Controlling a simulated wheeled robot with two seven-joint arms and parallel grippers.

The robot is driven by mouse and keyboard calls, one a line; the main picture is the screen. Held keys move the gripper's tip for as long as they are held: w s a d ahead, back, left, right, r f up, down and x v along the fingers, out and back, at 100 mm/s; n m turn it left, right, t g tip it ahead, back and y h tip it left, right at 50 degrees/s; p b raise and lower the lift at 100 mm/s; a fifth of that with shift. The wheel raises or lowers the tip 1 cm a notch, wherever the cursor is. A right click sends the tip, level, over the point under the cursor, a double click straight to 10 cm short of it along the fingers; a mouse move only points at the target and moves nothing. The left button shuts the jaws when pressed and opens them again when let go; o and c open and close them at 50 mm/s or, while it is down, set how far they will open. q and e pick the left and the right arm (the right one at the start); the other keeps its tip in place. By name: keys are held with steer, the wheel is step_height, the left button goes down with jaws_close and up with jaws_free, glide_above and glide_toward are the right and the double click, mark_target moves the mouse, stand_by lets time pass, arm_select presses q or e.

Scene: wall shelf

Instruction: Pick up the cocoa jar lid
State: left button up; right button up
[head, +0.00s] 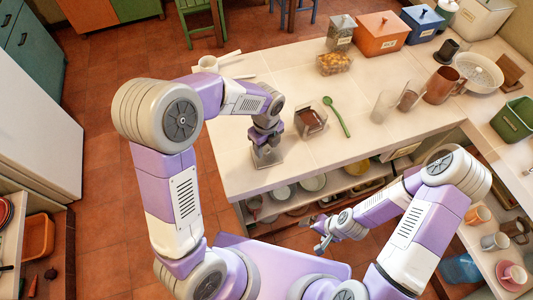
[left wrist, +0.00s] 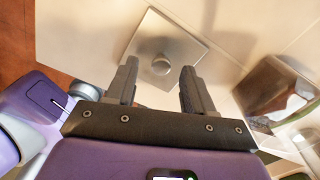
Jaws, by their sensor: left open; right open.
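The cocoa jar lid is a flat square metal plate with a round knob; it lies on the counter in the left wrist view (left wrist: 181,45) and the head view (head: 268,159). My left gripper (head: 262,146) is over the lid, pointing down. In the left wrist view the open fingers (left wrist: 158,72) stand to either side of the knob, with a gap on each side. The open cocoa jar (head: 310,121), clear with brown content, stands right of the lid. My right gripper (head: 321,238) is low in front of the counter, away from the lid.
A green spoon (head: 337,117) lies right of the jar. Clear glasses (head: 383,106) and a copper mug (head: 441,86) stand further right. Shelves with dishes (head: 313,183) are below the counter. The counter's middle is mostly bare.

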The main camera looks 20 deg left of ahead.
arm_select(q)
steer(key=shift+f, duration=0.7)
steer(key=shift+w, duration=0.1)
jaws_close()
